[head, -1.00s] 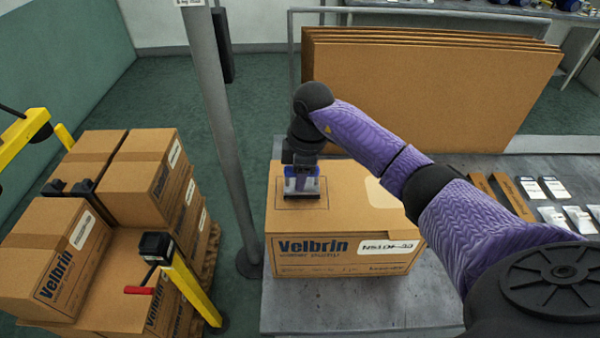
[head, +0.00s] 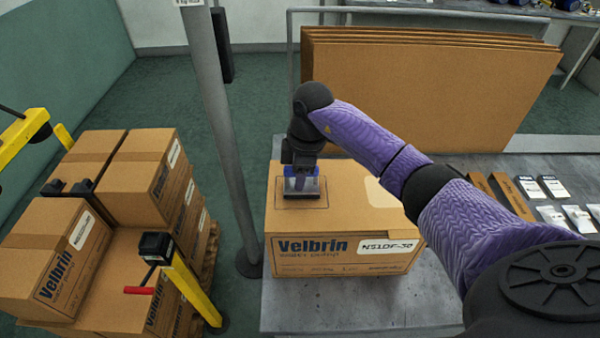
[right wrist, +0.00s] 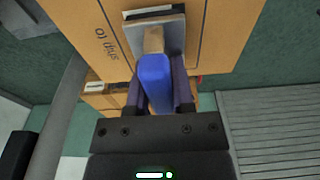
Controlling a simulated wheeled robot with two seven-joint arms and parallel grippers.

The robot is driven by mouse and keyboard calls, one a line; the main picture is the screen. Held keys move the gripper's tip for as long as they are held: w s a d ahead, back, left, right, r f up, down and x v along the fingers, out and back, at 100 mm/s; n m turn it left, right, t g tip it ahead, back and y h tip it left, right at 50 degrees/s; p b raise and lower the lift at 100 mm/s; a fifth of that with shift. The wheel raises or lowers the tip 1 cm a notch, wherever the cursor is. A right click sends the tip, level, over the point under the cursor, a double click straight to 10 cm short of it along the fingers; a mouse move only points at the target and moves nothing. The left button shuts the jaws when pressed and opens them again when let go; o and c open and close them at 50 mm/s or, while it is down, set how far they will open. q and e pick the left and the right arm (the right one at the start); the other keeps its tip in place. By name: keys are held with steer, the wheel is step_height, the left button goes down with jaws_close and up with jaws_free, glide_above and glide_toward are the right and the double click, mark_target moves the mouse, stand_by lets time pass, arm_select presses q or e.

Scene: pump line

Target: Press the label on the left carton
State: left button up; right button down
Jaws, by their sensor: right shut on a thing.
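The Velbrin carton (head: 345,262) stands on the grey bench, closed, with a printed rectangle at the left of its top. My right gripper (head: 302,172) is over that rectangle, pointing down. It is shut on the blue handle of a pressing tool (right wrist: 155,82). The tool has a wooden neck and a flat grey pad (right wrist: 140,38), which lies on or just above the carton top; I cannot tell if it touches. "Ship to" print shows beside the pad in the right wrist view. Any label under the pad is hidden. My left gripper is out of view.
A grey post (head: 222,130) stands left of the carton. A pallet of stacked cartons (head: 140,180) with yellow arms is farther left. Flat cardboard sheets (head: 420,95) stand behind. Brown strips (head: 510,196) and white packets (head: 555,187) lie on the bench at right.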

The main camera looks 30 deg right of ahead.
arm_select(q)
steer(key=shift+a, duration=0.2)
arm_select(e)
steer(key=shift+f, duration=0.1)
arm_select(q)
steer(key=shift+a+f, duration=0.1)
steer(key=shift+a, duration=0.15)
arm_select(e)
steer(key=shift+f, duration=0.15)
steer(key=shift+f, duration=0.1)
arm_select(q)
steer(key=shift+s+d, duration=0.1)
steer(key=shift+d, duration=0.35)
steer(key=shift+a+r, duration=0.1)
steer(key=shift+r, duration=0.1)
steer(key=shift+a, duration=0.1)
arm_select(e)
steer(key=shift+f, duration=0.1)
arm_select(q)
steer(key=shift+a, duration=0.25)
